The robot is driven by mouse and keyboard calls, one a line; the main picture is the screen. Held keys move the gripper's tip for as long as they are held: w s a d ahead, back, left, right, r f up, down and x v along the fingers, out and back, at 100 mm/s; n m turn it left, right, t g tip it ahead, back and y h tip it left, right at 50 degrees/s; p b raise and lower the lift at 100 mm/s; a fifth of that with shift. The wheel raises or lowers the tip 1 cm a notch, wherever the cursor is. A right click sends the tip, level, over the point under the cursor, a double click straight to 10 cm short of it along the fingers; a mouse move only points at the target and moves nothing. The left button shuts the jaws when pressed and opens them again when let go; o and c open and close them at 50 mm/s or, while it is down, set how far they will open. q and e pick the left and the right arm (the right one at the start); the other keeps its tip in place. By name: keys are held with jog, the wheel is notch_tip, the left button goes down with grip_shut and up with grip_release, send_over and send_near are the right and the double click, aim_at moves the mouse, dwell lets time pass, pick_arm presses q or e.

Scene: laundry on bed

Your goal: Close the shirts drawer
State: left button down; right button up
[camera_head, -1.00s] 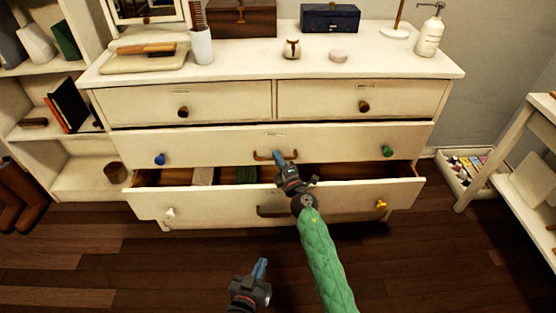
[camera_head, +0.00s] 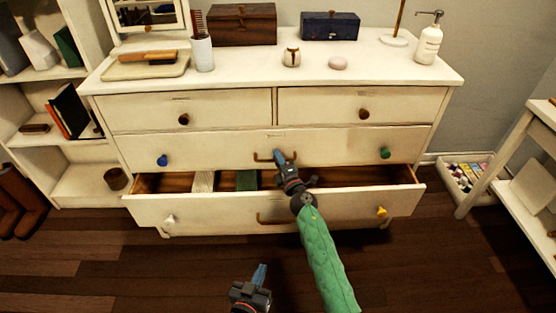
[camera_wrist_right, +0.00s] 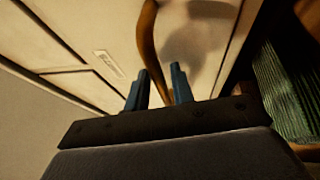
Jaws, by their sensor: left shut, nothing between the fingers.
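The white dresser's wide middle drawer (camera_head: 220,150) looks shut or nearly so. Its small label is unreadable, so I cannot tell which drawer is for shirts. The wide bottom drawer (camera_head: 222,212) below it is pulled out, with folded cloths showing inside. My right gripper (camera_head: 279,157) is at the middle drawer's brown handle (camera_head: 262,156). In the right wrist view the fingers (camera_wrist_right: 161,85) are apart and the handle (camera_wrist_right: 147,35) runs down between them; a firm grip is not visible. My left gripper (camera_head: 260,275) is shut and empty, low in front of the dresser.
Two small top drawers (camera_head: 225,108) are shut. A bottle (camera_head: 429,42), boxes and small items stand on the dresser top. A shelf (camera_head: 85,185) is at left, a low bin (camera_head: 455,187) and white stand (camera_head: 500,160) at right. The floor (camera_head: 150,270) in front is clear.

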pick_arm(q)
jog(key=shift+s+f, duration=0.1)
pick_arm(e)
jog(key=shift+f, duration=0.15)
jog(key=v, duration=0.7)
jog(key=shift+s+d, duration=0.15)
jog(key=shift+s, duration=0.25)
pick_arm(q)
jog(key=shift+f, duration=0.2)
